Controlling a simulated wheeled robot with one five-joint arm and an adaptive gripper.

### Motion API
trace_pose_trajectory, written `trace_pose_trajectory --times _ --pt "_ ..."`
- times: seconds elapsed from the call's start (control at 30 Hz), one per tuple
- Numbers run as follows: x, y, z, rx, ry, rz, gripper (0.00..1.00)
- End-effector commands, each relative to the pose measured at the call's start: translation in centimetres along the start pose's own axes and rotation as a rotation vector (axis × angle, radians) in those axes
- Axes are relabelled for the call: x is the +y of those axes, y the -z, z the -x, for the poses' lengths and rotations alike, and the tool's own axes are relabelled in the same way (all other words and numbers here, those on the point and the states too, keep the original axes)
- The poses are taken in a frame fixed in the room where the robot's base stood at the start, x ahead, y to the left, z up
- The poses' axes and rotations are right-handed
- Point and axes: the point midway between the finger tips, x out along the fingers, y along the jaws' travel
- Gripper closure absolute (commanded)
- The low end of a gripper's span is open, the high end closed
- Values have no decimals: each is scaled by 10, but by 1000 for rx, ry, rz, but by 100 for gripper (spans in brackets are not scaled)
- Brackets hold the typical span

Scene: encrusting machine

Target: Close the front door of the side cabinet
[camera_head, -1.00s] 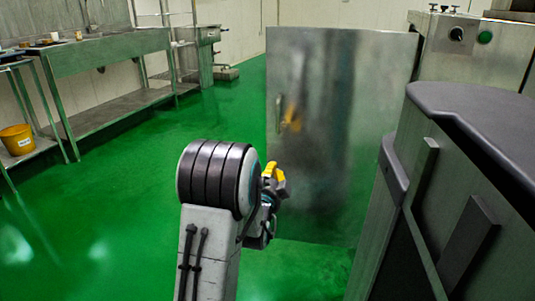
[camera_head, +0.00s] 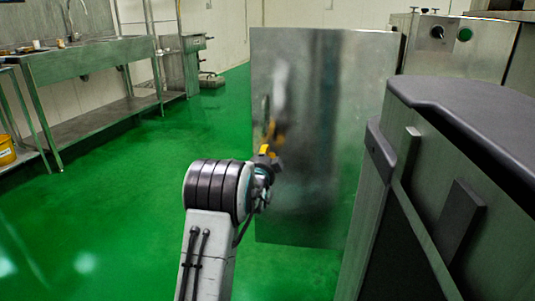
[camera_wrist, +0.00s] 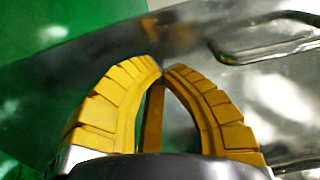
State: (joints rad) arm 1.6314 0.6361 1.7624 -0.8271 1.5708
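The front door (camera_head: 335,110) of the side cabinet is a shiny steel panel standing open, upright, in the middle of the head view. Its bar handle (camera_head: 266,108) is near the left edge. The door (camera_wrist: 285,95) also fills much of the wrist view, with the handle (camera_wrist: 265,52) at upper right. My gripper (camera_head: 268,152) is in front of the door's left part, below the handle. In the wrist view the yellow fingertips (camera_wrist: 163,70) come together with nothing held. I cannot tell whether they touch the door. A yellow reflection shows on the steel.
The machine body (camera_head: 440,190) with a dark rounded top stands close on the right. A control box (camera_head: 455,48) with a knob and green button is behind it. A steel sink table (camera_head: 85,60) and yellow bucket (camera_head: 6,150) are at left. Green floor between is clear.

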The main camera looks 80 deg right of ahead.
Motion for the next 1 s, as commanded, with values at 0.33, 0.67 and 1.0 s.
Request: trace_pose_trajectory --times 0.33,0.67,1.0 --pt "0 0 -16 0 0 0 100" --pt "0 0 -18 0 1 0 100" --pt "-1 0 -26 0 1 0 100"
